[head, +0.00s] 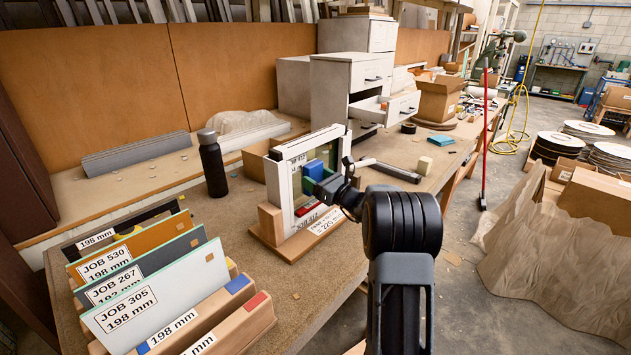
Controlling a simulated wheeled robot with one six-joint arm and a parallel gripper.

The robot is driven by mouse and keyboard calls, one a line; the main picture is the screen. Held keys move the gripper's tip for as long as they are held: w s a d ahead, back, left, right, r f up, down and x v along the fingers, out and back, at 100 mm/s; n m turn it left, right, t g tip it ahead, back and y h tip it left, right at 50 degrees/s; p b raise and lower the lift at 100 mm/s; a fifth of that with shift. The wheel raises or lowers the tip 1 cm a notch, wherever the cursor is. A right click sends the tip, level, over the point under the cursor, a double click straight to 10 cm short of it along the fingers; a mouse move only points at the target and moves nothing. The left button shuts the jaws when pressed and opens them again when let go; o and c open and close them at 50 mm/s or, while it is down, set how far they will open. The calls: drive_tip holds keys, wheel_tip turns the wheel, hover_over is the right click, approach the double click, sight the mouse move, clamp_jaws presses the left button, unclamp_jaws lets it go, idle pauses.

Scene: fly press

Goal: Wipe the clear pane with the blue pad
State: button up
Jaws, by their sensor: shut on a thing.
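The clear pane (297,178) stands upright in a white frame (283,191) on a wooden base (272,239) at mid-bench. The base carries a label reading about 220 mm. The blue pad (314,169) is at the pane's opening, at the end of my gripper (320,181). The wrist and arm hide part of the frame's right side. I cannot tell whether the pad touches the pane.
A rack of labelled panels (134,302) stands at the front left. A black bottle (212,163) stands left of the frame. A drawer cabinet (345,95) stands behind.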

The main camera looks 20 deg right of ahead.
drive_tip(key=shift+a, duration=0.15)
drive_tip(key=shift+s+a+r+b, duration=0.1)
drive_tip(key=shift+s+a+b, duration=0.2)
drive_tip(key=shift+a, duration=0.3)
drive_tip(key=shift+s+a+f+b, duration=0.1)
drive_tip(key=shift+s+a+b, duration=0.15)
drive_tip(key=shift+a, duration=0.35)
drive_tip(key=shift+s+a+r+b, duration=0.1)
drive_tip(key=shift+s+a+b, duration=0.1)
drive_tip(key=shift+a+b, duration=0.3)
drive_tip(key=shift+a, duration=0.15)
drive_tip(key=shift+s, duration=0.15)
drive_tip(key=shift+s, duration=0.2)
approach(298, 178)
drive_tip(key=shift+w+r, duration=0.4)
